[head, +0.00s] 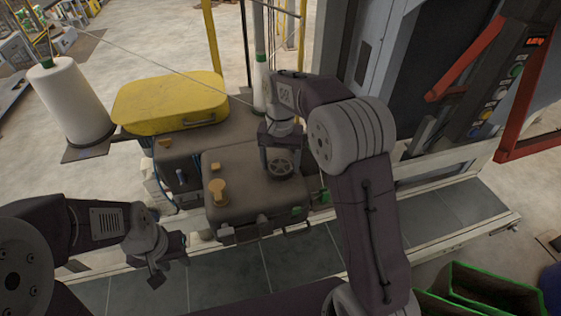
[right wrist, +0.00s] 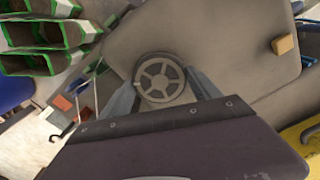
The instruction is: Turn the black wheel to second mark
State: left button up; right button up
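The black wheel (head: 280,167), a small spoked handwheel, sits on the top right part of a brown-grey machine box (head: 235,170). My right gripper (head: 280,160) is down at the wheel, with a finger on either side of it. In the right wrist view the wheel (right wrist: 160,77) lies between the two fingertips (right wrist: 161,80), close against its rim. I cannot tell whether they press on it. No mark around the wheel can be made out. My left gripper (head: 171,272) hangs at the lower left, apart from the box, its fingers spread and empty.
A yellow-orange knob (head: 217,188) stands on the box, left of the wheel. A yellow cover (head: 170,100) and a white spool (head: 70,100) are behind on the left. A control panel (head: 495,85) with red bars is on the right. Green-rimmed bins (head: 480,290) stand at lower right.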

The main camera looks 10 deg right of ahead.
aim_at(281, 164)
jog(key=shift+w+r+n+p, duration=0.1)
jog(key=shift+r+n+p, duration=0.15)
jog(key=shift+p, duration=0.3)
jog(key=shift+f, duration=0.2)
jog(key=o, duration=1.2)
jog(key=shift+o, duration=0.9)
jog(key=shift+w, duration=0.1)
jog(key=shift+w+d+f, duration=0.1)
jog(key=shift+w, duration=0.05)
notch_tip(281, 164, up, 9)
